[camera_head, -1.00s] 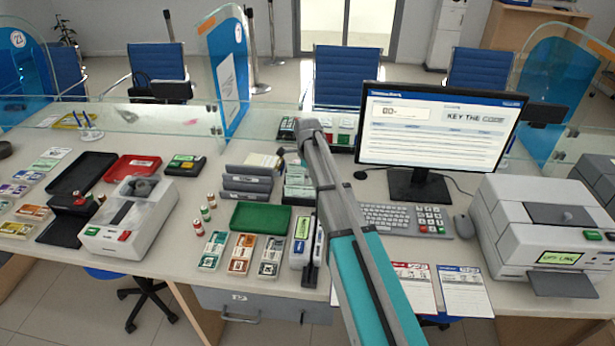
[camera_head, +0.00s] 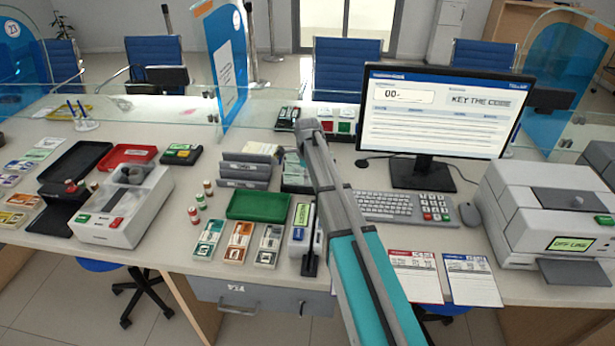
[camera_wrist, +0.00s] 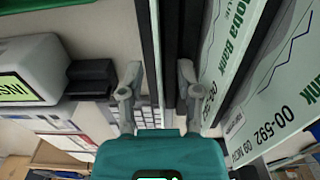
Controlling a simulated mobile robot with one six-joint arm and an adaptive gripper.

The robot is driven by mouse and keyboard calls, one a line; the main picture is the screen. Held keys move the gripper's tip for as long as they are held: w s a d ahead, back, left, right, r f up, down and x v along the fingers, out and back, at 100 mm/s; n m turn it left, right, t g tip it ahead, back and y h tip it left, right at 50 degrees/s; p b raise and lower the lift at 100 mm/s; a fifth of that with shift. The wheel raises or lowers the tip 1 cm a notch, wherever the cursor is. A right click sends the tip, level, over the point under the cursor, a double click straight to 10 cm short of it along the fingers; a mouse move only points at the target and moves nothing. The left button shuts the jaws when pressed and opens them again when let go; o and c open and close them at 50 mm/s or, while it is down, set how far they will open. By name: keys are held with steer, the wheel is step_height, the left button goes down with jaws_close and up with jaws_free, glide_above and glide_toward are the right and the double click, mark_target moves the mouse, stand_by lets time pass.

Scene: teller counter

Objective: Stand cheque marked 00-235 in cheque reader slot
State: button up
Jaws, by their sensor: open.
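Just right of the fingers stand pale green cheques; one cheque (camera_wrist: 278,108) reads 00-592. I cannot read 00-235 on any cheque. In the head view my arm covers part of the cheque holder (camera_head: 297,176), and my fingers are hidden. A small white device with a green screen and dark slot, apparently the cheque reader (camera_head: 299,236), stands left of my forearm. A green-screened device (camera_wrist: 20,90) shows at left in the wrist view.
Grey upright racks (camera_head: 245,170) and a green tray (camera_head: 258,206) stand left of my arm. The monitor (camera_head: 445,112), keyboard (camera_head: 385,206) and a large grey machine (camera_head: 530,205) are at right. A glass screen (camera_head: 270,92) runs along the back.

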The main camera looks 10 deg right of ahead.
jaws_close()
stand_by(0.3)
stand_by(0.3)
steer(key=shift+r, duration=0.1)
step_height(320, 180, up, 11)
steer(key=p, duration=1.1)
stand_by(1.7)
steer(key=shift+r, duration=0.1)
stand_by(0.4)
steer(key=shift+a, duration=0.1)
